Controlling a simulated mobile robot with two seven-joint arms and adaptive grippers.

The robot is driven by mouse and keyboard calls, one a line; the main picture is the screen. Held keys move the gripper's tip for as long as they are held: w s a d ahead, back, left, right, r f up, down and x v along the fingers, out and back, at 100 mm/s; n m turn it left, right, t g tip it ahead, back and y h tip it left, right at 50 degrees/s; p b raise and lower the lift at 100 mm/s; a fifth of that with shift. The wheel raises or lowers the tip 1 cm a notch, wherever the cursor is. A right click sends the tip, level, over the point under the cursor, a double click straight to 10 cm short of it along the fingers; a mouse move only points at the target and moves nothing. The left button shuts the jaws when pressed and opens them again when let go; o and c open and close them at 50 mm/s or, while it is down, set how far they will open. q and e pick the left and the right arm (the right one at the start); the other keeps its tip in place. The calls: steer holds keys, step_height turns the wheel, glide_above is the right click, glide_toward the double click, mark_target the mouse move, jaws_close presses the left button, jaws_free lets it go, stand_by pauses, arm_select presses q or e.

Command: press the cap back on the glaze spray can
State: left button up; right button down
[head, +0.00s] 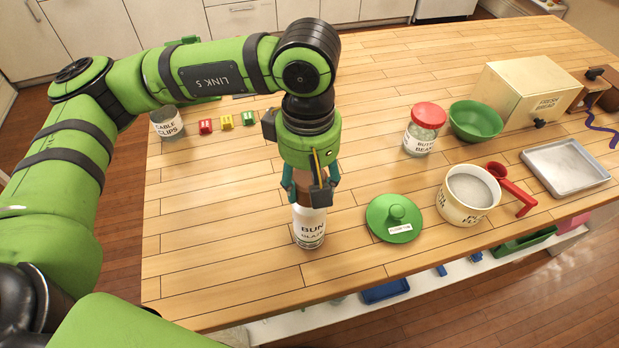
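The glaze spray can (309,228) stands upright near the table's front edge, white with a dark-lettered label partly readable as "BUN... GLAZE". A brown cap (306,190) shows at the can's top, between the fingers of my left gripper (308,196). The gripper points straight down, with its teal and black fingers against both sides of the cap. The fingers hide the join between cap and can, so I cannot tell whether the cap is seated. My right gripper is not in view.
Right of the can are a green lid (394,219), a cream pot (467,195), a red scoop (513,190), a red-lidded jar (423,130), a green bowl (475,120), a bread box (522,95) and a metal tray (566,167). A cable-clips container (167,125) stands left. The front-left table is clear.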

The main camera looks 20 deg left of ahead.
arm_select(q)
steer(key=shift+f+b, duration=0.1)
steer(key=shift+b, duration=0.5)
stand_by(0.7)
stand_by(0.3)
steer(key=o, duration=0.9)
steer(key=shift+c, duration=0.2)
steer(key=o, duration=0.4)
steer(key=shift+r+p, duration=1.45)
steer(key=shift+r, duration=2.1)
